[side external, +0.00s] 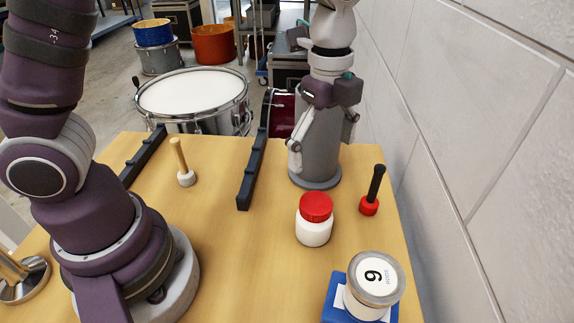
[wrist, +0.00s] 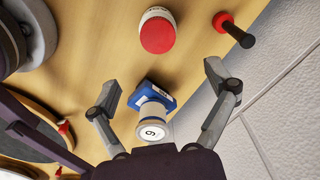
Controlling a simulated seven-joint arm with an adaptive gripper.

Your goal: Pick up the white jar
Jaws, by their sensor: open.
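A white jar with a red lid (side external: 314,219) stands upright on the wooden bench, right of centre in the side view. In the wrist view the jar (wrist: 157,30) is at top centre, its red lid facing the camera. My gripper (side external: 321,150) is open and empty, behind the jar in the side view and apart from it.
A pale jar with a numbered lid (side external: 374,281) is at a blue block (side external: 335,301), near the front. A red-based black-handled tool (side external: 369,204) stands right of the white jar, near the wall (side external: 475,130). A grey cylinder (side external: 321,165) shows behind my fingers. Dark rails (side external: 252,172) lie left.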

